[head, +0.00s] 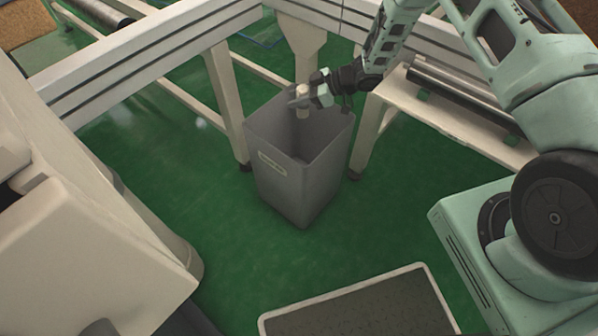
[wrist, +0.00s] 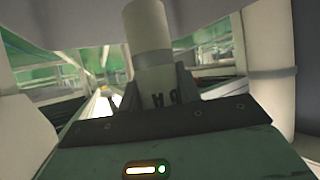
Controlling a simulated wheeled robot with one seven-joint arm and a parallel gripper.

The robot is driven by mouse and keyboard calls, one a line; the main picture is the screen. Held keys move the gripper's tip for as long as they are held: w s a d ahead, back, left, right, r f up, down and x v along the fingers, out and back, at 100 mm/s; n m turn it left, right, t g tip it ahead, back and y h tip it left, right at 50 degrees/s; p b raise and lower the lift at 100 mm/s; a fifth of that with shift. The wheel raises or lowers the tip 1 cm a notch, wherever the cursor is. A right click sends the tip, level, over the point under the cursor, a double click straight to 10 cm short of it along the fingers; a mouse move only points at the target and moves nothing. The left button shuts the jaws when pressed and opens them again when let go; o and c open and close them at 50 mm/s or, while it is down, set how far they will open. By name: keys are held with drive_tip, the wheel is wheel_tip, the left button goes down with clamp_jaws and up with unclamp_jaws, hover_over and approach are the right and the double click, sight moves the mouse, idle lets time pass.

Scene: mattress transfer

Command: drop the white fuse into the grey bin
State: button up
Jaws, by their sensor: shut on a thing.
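The grey bin (head: 290,185) stands on the green floor in the middle of the head view, its open top facing up and a small label on its front. My gripper (head: 302,100) is over the bin's opening, near its back rim. It is shut on the white fuse (head: 302,92), which stands upright between the fingers. In the wrist view the fuse (wrist: 150,45) is large and cylindrical, with dark lettering low on its side, and the jaws (wrist: 153,95) grip its lower part. The bin's inside is partly visible; its bottom is partly hidden by the front wall.
White conveyor frames (head: 150,50) with legs close in behind and beside the bin. A roller rail (head: 460,95) lies right of it. A pale machine housing (head: 80,220) fills the left. A grey-topped tray (head: 360,305) is in front. Green floor between is clear.

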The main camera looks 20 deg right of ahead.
drive_tip(key=o, duration=1.1)
wheel_tip(320, 180, up, 10)
drive_tip(key=shift+p, duration=1.15)
drive_tip(key=shift+r, duration=0.1)
